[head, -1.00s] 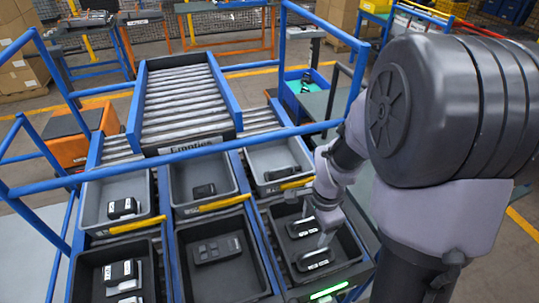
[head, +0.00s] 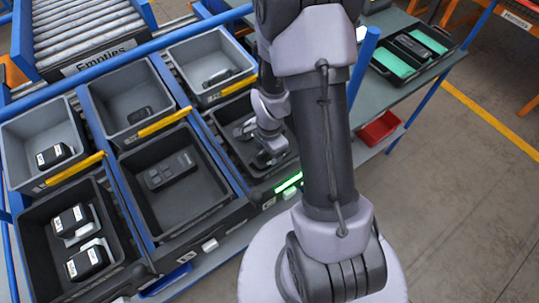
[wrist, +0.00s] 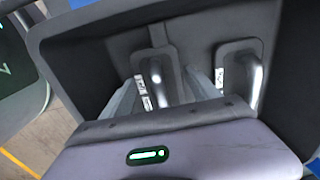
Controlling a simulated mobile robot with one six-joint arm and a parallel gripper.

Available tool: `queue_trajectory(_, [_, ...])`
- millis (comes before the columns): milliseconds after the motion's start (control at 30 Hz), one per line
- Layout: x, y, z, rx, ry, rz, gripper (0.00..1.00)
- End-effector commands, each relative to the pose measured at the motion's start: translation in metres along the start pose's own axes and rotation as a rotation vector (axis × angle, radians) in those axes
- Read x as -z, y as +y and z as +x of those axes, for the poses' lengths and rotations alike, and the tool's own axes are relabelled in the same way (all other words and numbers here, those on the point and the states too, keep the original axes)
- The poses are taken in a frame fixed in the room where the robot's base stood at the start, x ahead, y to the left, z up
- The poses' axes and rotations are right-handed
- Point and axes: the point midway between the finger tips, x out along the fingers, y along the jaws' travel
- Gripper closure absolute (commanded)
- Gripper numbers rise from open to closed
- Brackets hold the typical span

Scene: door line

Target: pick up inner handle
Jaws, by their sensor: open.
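Two inner handles, dark with metallic grey grips and white labels, lie in the dark lower-right bin (head: 222,143). In the wrist view one handle (wrist: 156,82) lies between the fingers of my gripper (wrist: 162,88); the other handle (wrist: 241,76) lies to its right. My gripper (head: 268,158) is open and reaches down into this bin. The fingers stand on either side of the first handle, and I cannot tell whether they touch it. In the head view one handle (head: 243,128) shows left of the gripper; the other is partly hidden by the gripper.
The bin walls stand close around my gripper. Neighbouring bins hold a grey panel with buttons (head: 170,171) and black boxed parts (head: 86,262). A dark tray with green lining (head: 388,62) sits on the table at right. A red bin (head: 379,129) is below it. Floor at right is clear.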

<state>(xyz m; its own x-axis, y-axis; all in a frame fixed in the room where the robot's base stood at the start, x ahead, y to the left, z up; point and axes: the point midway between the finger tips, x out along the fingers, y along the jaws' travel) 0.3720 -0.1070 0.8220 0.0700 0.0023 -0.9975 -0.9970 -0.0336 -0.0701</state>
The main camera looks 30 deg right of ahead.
Motion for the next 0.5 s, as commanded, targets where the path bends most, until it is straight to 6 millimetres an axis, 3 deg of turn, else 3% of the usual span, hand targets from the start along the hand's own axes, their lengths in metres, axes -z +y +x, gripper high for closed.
queue_trajectory(100, [-0.0002, 0.0003, -0.0018, -0.001, 0.000, 0.000, 0.29])
queue_trajectory(367, [-0.0002, 0.0002, -0.0022, -0.001, 0.000, 0.000, 0.80])
queue_trajectory(500, [-0.0002, 0.0001, -0.0022, 0.000, 0.000, 0.000, 0.84])
